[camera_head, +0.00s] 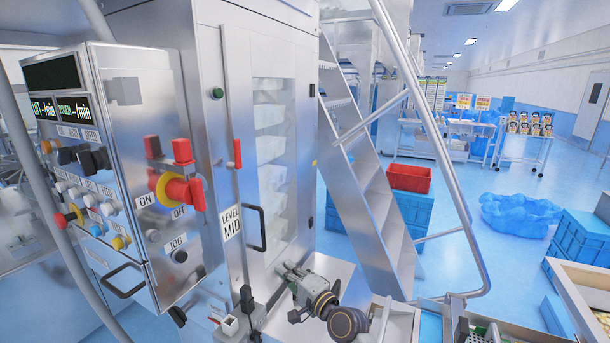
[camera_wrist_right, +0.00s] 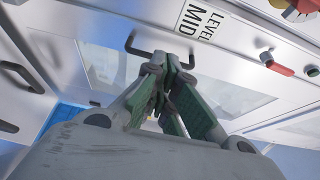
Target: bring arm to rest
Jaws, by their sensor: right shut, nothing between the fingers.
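My right gripper (camera_head: 284,270) is low in the middle of the head view, in front of the steel machine cabinet (camera_head: 212,95). In the right wrist view my right gripper (camera_wrist_right: 172,68) has its fingertips together with nothing between them. The cabinet door with its black handle (camera_wrist_right: 145,48) and the LEVEL MID label (camera_wrist_right: 200,20) lies behind the fingers. I cannot tell from the wrist view how far the fingertips are from the door. I do not make out my left gripper in the head view.
A control panel (camera_head: 128,85) with a red and yellow switch (camera_head: 180,190) is at the left. Steel stairs (camera_head: 365,185) rise right of the cabinet. A red crate (camera_head: 409,178) sits on blue crates (camera_head: 413,209). Blue bags (camera_head: 520,213) lie on the floor. A bin (camera_head: 575,290) is at lower right.

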